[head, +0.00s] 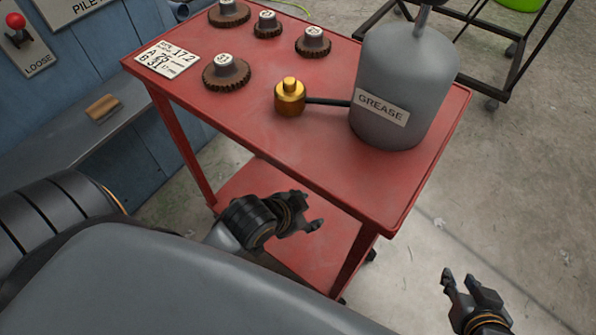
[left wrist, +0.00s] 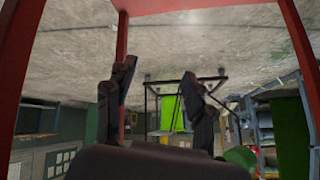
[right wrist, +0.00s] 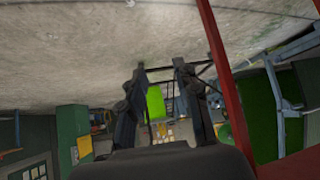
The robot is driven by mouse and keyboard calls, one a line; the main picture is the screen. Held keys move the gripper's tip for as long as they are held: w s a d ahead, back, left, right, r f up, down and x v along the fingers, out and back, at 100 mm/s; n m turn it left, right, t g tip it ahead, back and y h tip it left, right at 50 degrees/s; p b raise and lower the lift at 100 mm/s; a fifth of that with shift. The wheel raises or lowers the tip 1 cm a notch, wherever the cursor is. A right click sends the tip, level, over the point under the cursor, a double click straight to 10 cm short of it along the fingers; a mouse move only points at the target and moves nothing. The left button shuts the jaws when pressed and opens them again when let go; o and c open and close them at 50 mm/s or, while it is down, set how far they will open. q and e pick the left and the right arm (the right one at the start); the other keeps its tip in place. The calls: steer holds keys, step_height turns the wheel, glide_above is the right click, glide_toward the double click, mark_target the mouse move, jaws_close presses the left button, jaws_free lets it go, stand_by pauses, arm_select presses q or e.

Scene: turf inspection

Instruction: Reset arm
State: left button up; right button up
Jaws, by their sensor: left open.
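My left gripper (head: 311,210) is in front of the red cart, below its top and over the lower shelf in the head view. Its fingers stand apart and empty in the left wrist view (left wrist: 157,70). My right gripper (head: 459,280) is over the concrete floor, to the right of the cart. In the right wrist view (right wrist: 159,68) its fingers also stand apart with nothing between them.
The red cart (head: 290,150) bears a grey grease canister (head: 400,65) with a brass fitting (head: 290,97), several brown gears (head: 227,72) and a white number card (head: 167,59). Open floor (head: 520,190) lies right.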

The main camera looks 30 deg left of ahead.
arm_select(q)
steer(key=r+n, duration=0.1)
steer(key=a+r+n, duration=0.1)
steer(key=n, duration=0.1)
steer(key=r+n+t, duration=0.1)
steer(key=shift+s+a+r, duration=0.3)
steer(key=shift+a+r, duration=0.05)
